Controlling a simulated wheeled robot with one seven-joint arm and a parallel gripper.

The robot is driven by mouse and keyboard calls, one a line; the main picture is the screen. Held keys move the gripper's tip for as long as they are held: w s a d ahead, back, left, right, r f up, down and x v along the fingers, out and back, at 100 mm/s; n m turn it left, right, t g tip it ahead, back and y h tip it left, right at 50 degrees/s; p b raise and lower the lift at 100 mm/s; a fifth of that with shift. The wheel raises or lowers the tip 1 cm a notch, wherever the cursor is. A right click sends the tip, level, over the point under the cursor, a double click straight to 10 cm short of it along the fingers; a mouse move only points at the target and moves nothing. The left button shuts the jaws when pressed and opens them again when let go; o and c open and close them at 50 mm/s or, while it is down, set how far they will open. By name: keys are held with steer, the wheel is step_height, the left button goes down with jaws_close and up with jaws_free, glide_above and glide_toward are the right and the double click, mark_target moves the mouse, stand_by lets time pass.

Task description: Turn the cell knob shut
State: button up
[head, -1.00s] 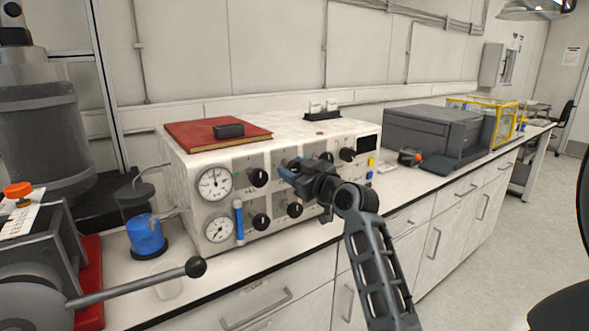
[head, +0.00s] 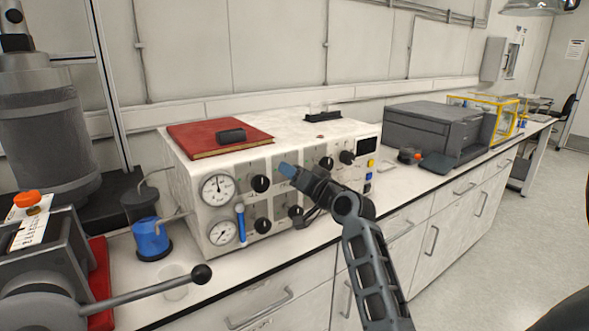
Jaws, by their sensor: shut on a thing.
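A white control box (head: 300,131) stands on the bench with a front panel of black knobs and two round gauges. Black knobs show at the upper left (head: 261,184), lower left (head: 262,225), lower middle (head: 295,212), upper right (head: 326,163) and far upper right (head: 347,157). The panel labels are too small to read.
A red book (head: 215,140) with a dark object lies on the box. A blue-based vessel (head: 151,240) and a long lever with a black ball (head: 201,275) stand to the left. A grey printer-like machine (head: 437,128) stands to the right. Floor at the right is clear.

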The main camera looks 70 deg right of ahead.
steer(key=m+p, duration=0.2)
steer(key=m, duration=0.2)
steer(key=shift+a+m+p, duration=0.1)
steer(key=shift+m+p, duration=0.2)
steer(key=shift+m, duration=0.1)
steer(key=shift+f, duration=0.1)
stand_by(0.4)
steer(key=o, duration=1)
steer(key=shift+m, duration=0.3)
steer(key=shift+b+v, duration=0.75)
steer(key=shift+v, duration=3.1)
